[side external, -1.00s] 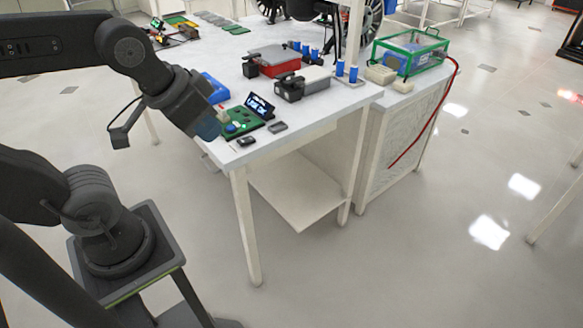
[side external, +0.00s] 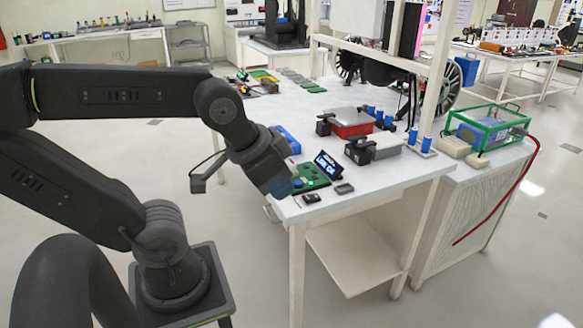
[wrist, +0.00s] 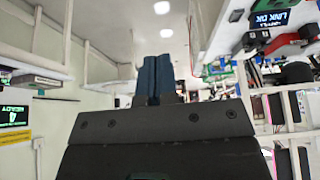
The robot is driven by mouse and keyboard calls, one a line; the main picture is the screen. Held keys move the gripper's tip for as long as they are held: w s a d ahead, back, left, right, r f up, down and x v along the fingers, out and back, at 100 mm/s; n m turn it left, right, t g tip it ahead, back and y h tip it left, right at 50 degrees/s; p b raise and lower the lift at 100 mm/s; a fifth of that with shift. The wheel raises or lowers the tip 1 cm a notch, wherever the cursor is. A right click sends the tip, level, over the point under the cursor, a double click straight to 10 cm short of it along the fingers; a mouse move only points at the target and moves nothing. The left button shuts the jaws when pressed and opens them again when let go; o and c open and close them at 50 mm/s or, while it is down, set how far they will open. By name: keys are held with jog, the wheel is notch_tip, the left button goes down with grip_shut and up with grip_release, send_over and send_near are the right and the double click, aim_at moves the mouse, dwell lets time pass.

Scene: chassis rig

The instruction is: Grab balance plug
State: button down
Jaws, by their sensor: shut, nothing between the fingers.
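I cannot make out the balance plug for certain in either view. A green board (side external: 316,178) with a small lit display (side external: 328,164) lies at the table's near corner. A grey battery-like pack with black ends (side external: 376,147) and a red and grey one (side external: 350,123) lie behind it. My gripper (side external: 285,188) is beside the board's left end in the side view, partly covering it. In the wrist view my gripper's blue fingers (wrist: 154,78) are together and empty. The lit display (wrist: 270,19) shows there at upper right, away from the fingers.
A small black item (side external: 312,198) and a grey one (side external: 344,188) lie near the table's front edge. A blue block (side external: 289,139) is behind the board. Blue cylinders (side external: 426,143) and a green-framed box (side external: 487,126) with a red cable (side external: 513,193) stand to the right.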

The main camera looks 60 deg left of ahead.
jog(key=c, duration=1)
grip_release()
